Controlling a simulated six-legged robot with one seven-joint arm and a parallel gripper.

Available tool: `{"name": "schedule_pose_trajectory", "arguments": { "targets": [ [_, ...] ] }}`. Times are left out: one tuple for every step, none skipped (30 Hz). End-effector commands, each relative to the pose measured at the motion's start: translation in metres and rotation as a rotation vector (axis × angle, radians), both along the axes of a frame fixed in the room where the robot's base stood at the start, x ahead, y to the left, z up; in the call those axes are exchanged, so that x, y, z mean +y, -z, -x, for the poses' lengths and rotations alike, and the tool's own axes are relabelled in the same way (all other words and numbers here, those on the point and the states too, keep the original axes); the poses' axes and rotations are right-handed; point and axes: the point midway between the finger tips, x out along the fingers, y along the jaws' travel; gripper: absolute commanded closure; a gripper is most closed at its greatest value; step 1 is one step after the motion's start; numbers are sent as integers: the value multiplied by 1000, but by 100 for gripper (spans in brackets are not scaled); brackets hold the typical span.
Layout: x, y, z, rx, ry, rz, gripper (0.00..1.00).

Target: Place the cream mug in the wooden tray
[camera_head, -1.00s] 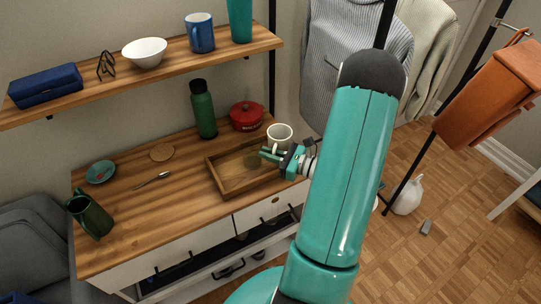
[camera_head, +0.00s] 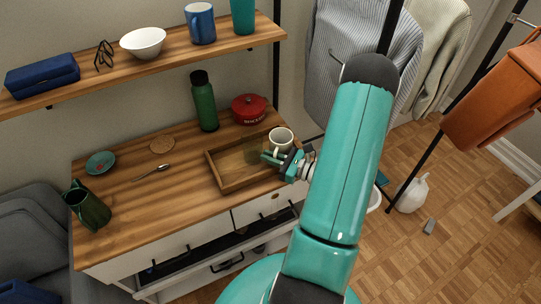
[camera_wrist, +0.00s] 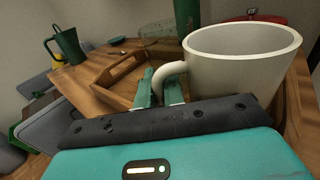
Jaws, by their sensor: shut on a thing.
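The cream mug (camera_head: 281,139) is upright at the right end of the desk, by the right side of the wooden tray (camera_head: 218,178). In the wrist view the mug (camera_wrist: 240,60) fills the upper right, its handle toward the fingers. My gripper (camera_wrist: 160,86) is shut on the mug's handle; in the head view my gripper (camera_head: 276,158) is at the tray's right end. Whether the mug touches the desk is hard to tell. The tray (camera_wrist: 118,68) lies left of the mug in the wrist view. A clear glass (camera_head: 252,150) appears at the tray, hard to make out.
A red pot (camera_head: 249,109) and a green bottle (camera_head: 204,102) stand behind the tray. A spoon (camera_head: 152,172), a cork coaster (camera_head: 162,145), a small teal dish (camera_head: 100,163) and a green pitcher (camera_head: 88,208) are to the left. A shelf (camera_head: 110,76) hangs above.

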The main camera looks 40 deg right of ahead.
Motion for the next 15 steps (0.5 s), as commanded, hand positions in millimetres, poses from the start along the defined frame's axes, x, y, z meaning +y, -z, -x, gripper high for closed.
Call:
{"name": "schedule_pose_trajectory", "arguments": {
  "targets": [
    [0,0,0,-1,1,1,100],
    [0,1,0,-1,1,1,100],
    [0,2,0,-1,1,0,100],
    [-1,3,0,-1,1,1,100],
    [-1,3,0,0,1,0,88],
    [-1,3,0,0,1,0,80],
    [-1,3,-1,0,1,0,74],
    [-1,3,-1,0,1,0,69],
    [-1,3,-1,0,1,0,68],
    [-1,3,-1,0,1,0,68],
    [-1,3,-1,0,0,0,68],
    [-1,3,-1,0,0,0,68],
    [-1,3,-1,0,0,0,68],
    [-2,3,-1,0,0,0,68],
    [-2,3,-1,0,0,0,68]
  ]
}}
